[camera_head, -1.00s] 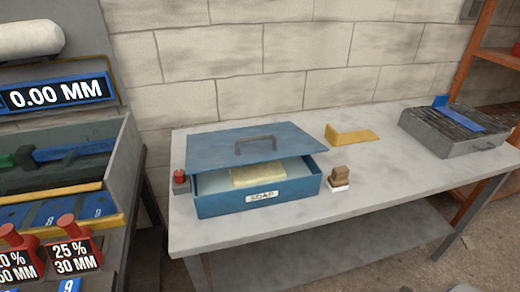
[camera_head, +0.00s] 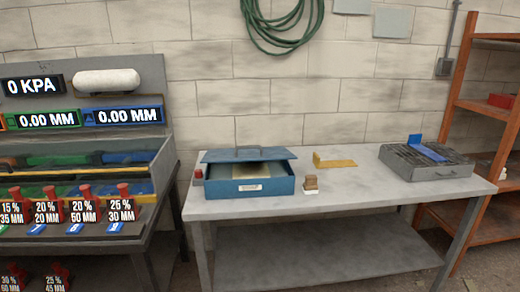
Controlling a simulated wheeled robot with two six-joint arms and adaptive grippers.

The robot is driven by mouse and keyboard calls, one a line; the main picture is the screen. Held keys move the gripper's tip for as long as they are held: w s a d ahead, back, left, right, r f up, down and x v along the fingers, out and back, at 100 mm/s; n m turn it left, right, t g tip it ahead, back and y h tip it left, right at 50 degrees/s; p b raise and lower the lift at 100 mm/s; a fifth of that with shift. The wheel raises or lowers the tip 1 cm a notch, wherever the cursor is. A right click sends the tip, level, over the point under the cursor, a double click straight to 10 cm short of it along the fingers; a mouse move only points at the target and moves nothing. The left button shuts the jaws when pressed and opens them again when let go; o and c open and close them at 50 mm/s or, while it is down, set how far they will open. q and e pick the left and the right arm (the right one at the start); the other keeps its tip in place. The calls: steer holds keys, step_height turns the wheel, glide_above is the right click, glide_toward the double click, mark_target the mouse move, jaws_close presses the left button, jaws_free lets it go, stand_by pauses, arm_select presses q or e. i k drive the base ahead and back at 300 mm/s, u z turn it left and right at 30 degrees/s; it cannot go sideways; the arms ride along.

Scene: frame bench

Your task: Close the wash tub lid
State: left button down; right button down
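The wash tub (camera_head: 233,190) is a blue box with a white label on its front, standing at the left end of the grey bench. Its blue lid (camera_head: 272,154) sits tilted over the back of the tub, with a dark handle on top. Neither of my grippers is in the view.
On the bench (camera_head: 370,190), a brown block (camera_head: 311,184), a yellow angle piece (camera_head: 335,163), a red-topped item (camera_head: 198,175) and a grey slatted tray (camera_head: 440,168) stand around the tub. A panel station is left, an orange shelf (camera_head: 478,110) right.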

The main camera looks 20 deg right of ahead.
mark_target(245, 154)
steer(key=z, duration=0.55)
steer(key=i, duration=0.8)
steer(key=z, duration=0.75)
